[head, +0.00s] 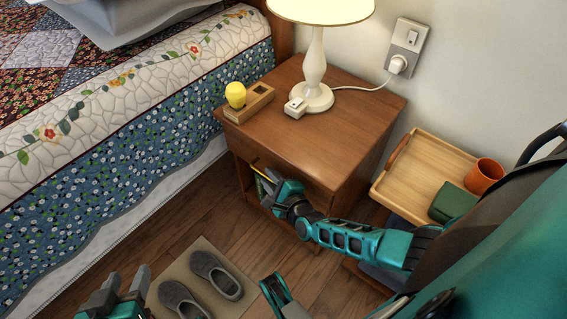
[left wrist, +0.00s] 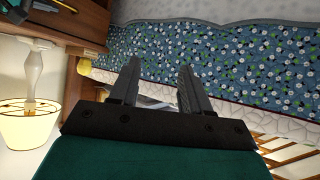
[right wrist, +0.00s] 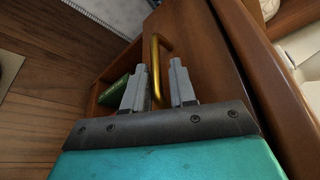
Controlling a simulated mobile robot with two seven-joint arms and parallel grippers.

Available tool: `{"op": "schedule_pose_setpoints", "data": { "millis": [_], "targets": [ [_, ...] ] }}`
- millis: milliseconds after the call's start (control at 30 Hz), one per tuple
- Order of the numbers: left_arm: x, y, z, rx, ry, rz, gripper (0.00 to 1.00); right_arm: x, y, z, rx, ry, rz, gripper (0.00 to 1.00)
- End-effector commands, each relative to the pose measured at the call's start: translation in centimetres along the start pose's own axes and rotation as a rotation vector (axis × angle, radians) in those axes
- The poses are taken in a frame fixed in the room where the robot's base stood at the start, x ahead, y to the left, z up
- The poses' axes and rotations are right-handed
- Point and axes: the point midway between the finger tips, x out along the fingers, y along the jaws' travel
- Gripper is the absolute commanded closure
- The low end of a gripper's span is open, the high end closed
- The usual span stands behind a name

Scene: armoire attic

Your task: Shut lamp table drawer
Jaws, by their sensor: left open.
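The lamp table (head: 320,125) is brown wood and stands beside the bed. Its drawer front (right wrist: 197,45) fills the middle of the right wrist view, with a brass bar handle (right wrist: 156,65). The handle also shows in the head view (head: 257,171). I cannot tell how far the drawer stands out. My right gripper (right wrist: 157,72) is at the drawer front, its fingers apart on either side of the handle. In the head view it is partly hidden by its own arm (head: 270,183). My left gripper (head: 122,283) is open and empty, low at the left, away from the table.
A white lamp (head: 315,60) and a wooden holder (head: 250,103) with a yellow bulb stand on the table. A green book (right wrist: 112,92) lies in the shelf below the drawer. Grey slippers (head: 215,275) lie on a mat. A wooden tray (head: 425,160) stands at the right.

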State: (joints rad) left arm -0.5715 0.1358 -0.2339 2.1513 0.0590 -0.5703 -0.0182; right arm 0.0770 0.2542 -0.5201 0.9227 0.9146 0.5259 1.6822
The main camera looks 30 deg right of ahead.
Motion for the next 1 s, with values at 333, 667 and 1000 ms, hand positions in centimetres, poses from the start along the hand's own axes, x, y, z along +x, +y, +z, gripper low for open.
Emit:
{"op": "schedule_pose_setpoints", "data": {
  "millis": [333, 667, 1000],
  "targets": [
    [-1.1, -0.9, -0.6, 0.007, -0.008, -0.025, 0.53, -7.6, -0.2, 0.2, -0.001, -0.001, 0.002, 0.77],
    [-1.2, -1.0, -0.2, 0.011, -0.015, -0.027, 0.53, -9.8, 0.0, 0.2, -0.001, -0.003, 0.000, 0.77],
    [-1.2, -0.9, -0.1, 0.010, -0.018, -0.026, 0.53, -9.8, 0.1, 0.2, -0.001, -0.003, 0.001, 0.77]
  ]
}}
